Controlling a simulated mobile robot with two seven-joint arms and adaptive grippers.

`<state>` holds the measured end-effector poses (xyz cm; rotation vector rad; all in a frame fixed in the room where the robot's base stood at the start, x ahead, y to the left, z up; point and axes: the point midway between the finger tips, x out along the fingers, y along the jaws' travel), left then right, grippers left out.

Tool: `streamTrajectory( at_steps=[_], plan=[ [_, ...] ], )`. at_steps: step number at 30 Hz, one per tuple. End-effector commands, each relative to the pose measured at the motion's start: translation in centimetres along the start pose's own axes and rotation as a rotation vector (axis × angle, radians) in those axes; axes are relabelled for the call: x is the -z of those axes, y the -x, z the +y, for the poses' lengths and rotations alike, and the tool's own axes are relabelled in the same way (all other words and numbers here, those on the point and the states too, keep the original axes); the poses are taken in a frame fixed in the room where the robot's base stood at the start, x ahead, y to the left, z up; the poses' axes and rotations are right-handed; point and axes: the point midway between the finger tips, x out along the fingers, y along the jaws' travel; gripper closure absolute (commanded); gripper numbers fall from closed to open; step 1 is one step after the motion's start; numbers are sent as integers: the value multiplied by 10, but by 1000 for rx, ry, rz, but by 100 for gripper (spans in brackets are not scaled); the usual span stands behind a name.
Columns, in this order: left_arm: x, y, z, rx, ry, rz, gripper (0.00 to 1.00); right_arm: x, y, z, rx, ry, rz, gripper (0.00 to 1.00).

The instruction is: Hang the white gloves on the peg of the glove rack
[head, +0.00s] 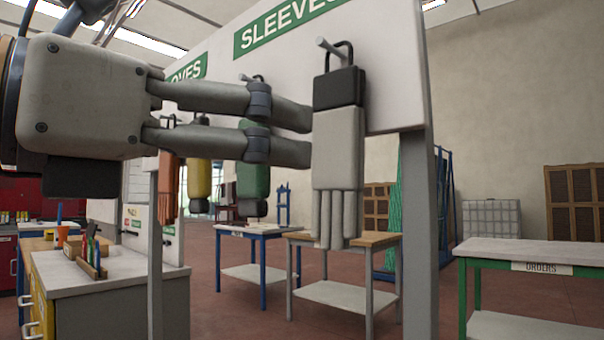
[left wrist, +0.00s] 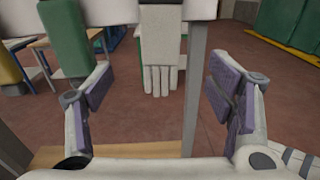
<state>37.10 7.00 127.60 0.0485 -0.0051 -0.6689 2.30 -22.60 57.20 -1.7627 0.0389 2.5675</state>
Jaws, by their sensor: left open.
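The white gloves (head: 338,150), with a dark cuff and a black loop, hang fingers down against the white board of the glove rack (head: 385,75). Their loop appears to be around the grey peg (head: 327,46), under the "SLEEVES" sign. My left gripper (head: 306,136) is open, its fingertips just left of the gloves in the head view. In the left wrist view the gloves (left wrist: 160,60) hang beyond the gap between the spread fingers (left wrist: 160,100), with nothing between the pads. The peg is out of the left wrist view. My right gripper is not in view.
Orange (head: 169,185), yellow (head: 199,165) and green (head: 254,170) gloves hang further left along the rack. A grey rack post (head: 418,230) stands right of the white gloves. A workbench (head: 110,280) is at lower left, and tables (head: 345,239) stand behind.

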Motion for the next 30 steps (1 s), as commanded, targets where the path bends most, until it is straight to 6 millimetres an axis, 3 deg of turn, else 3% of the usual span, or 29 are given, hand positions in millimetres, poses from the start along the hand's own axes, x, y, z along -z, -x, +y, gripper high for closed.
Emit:
streamTrajectory(
  at_steps=[5, 12, 18, 30],
  plan=[
    [0, -14, 0, 2, 5, -2, 25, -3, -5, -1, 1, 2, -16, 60],
    [1, -73, -1, 2, 5, 2, 25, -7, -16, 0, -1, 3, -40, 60],
    [-2, -108, -1, 2, 2, -3, 25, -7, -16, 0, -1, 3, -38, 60],
    [-3, -120, -1, 1, 1, -5, 25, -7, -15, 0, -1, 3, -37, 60]
  ],
)
